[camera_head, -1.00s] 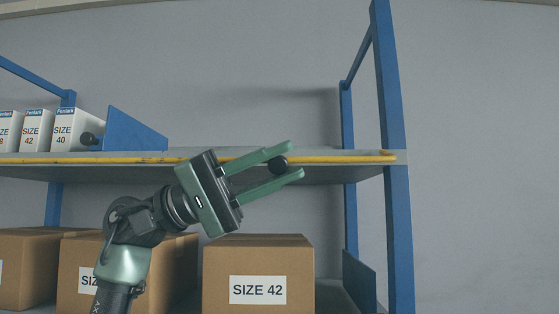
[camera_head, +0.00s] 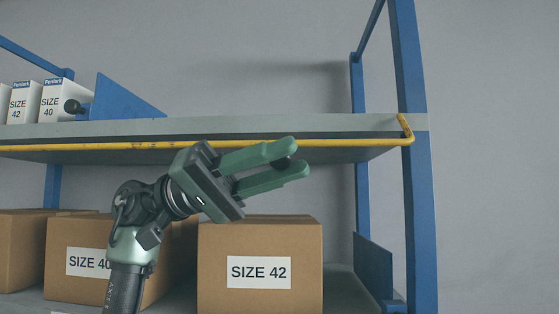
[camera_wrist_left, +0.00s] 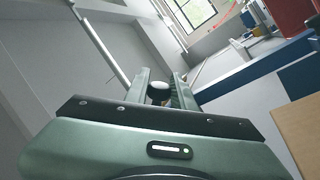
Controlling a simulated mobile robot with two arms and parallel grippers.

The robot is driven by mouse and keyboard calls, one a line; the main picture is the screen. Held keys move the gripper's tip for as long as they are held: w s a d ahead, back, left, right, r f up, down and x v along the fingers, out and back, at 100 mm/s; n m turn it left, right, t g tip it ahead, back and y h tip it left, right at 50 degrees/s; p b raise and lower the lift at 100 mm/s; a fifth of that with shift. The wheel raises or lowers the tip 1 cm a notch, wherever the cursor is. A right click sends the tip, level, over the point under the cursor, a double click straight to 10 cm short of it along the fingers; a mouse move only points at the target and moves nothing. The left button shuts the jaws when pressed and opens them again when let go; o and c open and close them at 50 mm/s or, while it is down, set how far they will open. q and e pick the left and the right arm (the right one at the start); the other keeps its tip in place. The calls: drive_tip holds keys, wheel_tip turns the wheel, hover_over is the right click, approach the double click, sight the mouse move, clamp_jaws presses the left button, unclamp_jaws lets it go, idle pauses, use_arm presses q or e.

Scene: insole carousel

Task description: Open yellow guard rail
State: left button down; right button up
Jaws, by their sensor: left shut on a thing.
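The yellow guard rail (camera_head: 110,146) runs along the front of the upper shelf. Its right end bends back to the blue post (camera_head: 412,120), and the bar hangs in front of and slightly below the shelf's top edge. My left gripper (camera_head: 296,156) is shut on a dark round knob (camera_head: 284,161) in front of the rail, and its fingers cover part of the bar. The knob also shows between the fingers in the left wrist view (camera_wrist_left: 158,92). The knob's joint with the rail is hidden. My right gripper is in neither view.
White size-labelled boxes (camera_head: 52,98) and a blue divider (camera_head: 125,100) stand on the upper shelf at left. Cardboard boxes, one marked SIZE 42 (camera_head: 259,240), stand on the shelf below my gripper. The upper shelf's right part is clear.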

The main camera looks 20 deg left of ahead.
use_arm(q)
drive_tip(key=c, duration=1.2)
unclamp_jaws()
drive_tip(key=shift+o, duration=0.2)
